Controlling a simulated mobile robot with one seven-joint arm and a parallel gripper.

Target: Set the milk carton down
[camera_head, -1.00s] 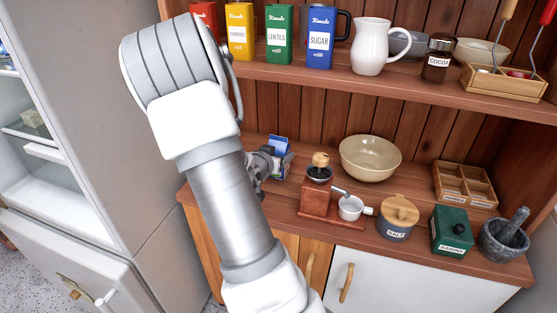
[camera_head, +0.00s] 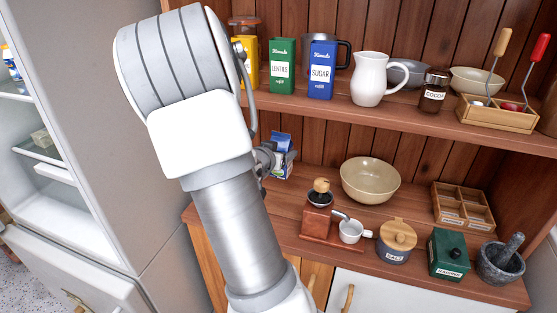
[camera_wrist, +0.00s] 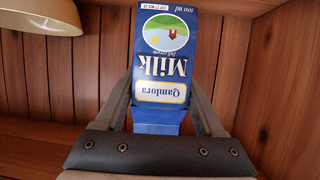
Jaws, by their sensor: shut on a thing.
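The milk carton is blue and white. In the head view its visible part (camera_head: 283,158) is behind my arm, left of the beige bowl, at the counter's back left. In the wrist view the carton (camera_wrist: 163,65) fills the middle, with its lettering upside down. My gripper (camera_wrist: 165,112) has a finger on either side of the carton and is shut on it. In the head view my gripper (camera_head: 266,158) is mostly hidden by my arm. I cannot tell whether the carton's base touches the wooden counter (camera_head: 288,200).
The beige bowl (camera_head: 370,181) is right of the carton. A coffee grinder (camera_head: 318,222), a salt jar (camera_head: 396,243) and a green tin (camera_head: 448,254) stand farther forward. An upper shelf (camera_head: 400,112) holds canisters and a white pitcher (camera_head: 369,80). An open fridge (camera_head: 100,150) is at left.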

